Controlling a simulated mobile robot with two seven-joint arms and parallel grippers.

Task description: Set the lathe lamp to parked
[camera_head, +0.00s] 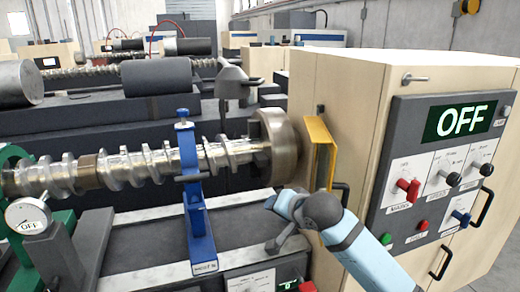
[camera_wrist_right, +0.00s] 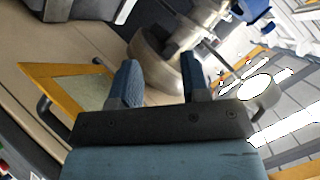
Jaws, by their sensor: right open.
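I cannot identify the lathe lamp for certain. A dark grey hooded shape (camera_head: 237,82) stands behind the metal chuck (camera_head: 279,148) and may be the lamp. The control panel (camera_head: 385,205) on the cabinet has a green OFF display (camera_head: 465,120), a red lever (camera_head: 408,188), black knobs and a blue lever (camera_head: 461,217); its small labels are hard to read. My right gripper (camera_head: 276,225) is open and empty, in front of the chuck and left of the cabinet. In the right wrist view its fingers (camera_wrist_right: 160,86) stand apart, with the chuck (camera_wrist_right: 150,65) beyond them. My left gripper is out of view.
A yellow-framed guard (camera_head: 320,155) sticks out from the cabinet (camera_head: 345,85) beside the chuck. A round OFF dial (camera_head: 28,216) is at the left. Black handles protrude from the cabinet.

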